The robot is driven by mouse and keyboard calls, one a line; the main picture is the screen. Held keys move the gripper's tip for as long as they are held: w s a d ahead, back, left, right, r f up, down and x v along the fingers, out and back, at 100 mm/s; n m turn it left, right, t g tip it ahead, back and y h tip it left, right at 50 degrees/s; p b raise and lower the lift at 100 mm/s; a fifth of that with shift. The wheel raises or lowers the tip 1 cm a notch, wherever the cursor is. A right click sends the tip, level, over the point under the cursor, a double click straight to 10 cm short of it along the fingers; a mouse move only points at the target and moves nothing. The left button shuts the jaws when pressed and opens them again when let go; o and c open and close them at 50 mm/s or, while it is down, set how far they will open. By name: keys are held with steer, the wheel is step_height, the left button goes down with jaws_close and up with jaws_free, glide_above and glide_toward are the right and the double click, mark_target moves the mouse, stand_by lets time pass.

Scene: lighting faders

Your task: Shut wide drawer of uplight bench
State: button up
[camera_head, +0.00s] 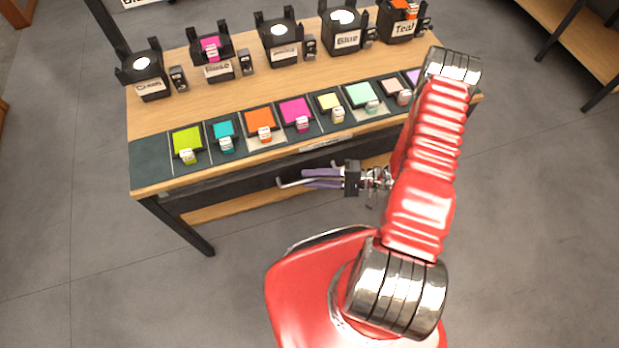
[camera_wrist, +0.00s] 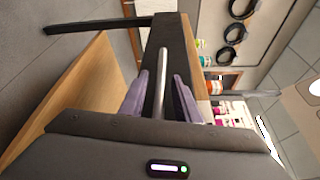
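The bench (camera_head: 165,185) has a wooden top with coloured fader tiles. Below its front edge is the dark front of the wide drawer (camera_head: 235,190), which also shows in the wrist view (camera_wrist: 176,40). How far the drawer stands out is hard to tell. A silver bar handle (camera_head: 284,184) runs along that front. My gripper (camera_head: 306,178) is at the handle, with purple fingers. In the wrist view the handle (camera_wrist: 161,60) passes between the two fingers of my gripper (camera_wrist: 160,78), with a gap on each side. It is open around the bar and holds nothing.
Several black lamp holders (camera_head: 283,45) with labels stand along the back of the bench. A dark leg (camera_head: 180,225) and a lower wooden shelf (camera_head: 225,212) are under it. Another wooden table (camera_head: 575,35) is at the upper right. Grey floor is clear in front at left.

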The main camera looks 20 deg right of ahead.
steer(key=shift+w+a, duration=0.15)
steer(key=shift+a, duration=0.25)
steer(key=shift+f, duration=0.1)
jaws_close()
stand_by(0.4)
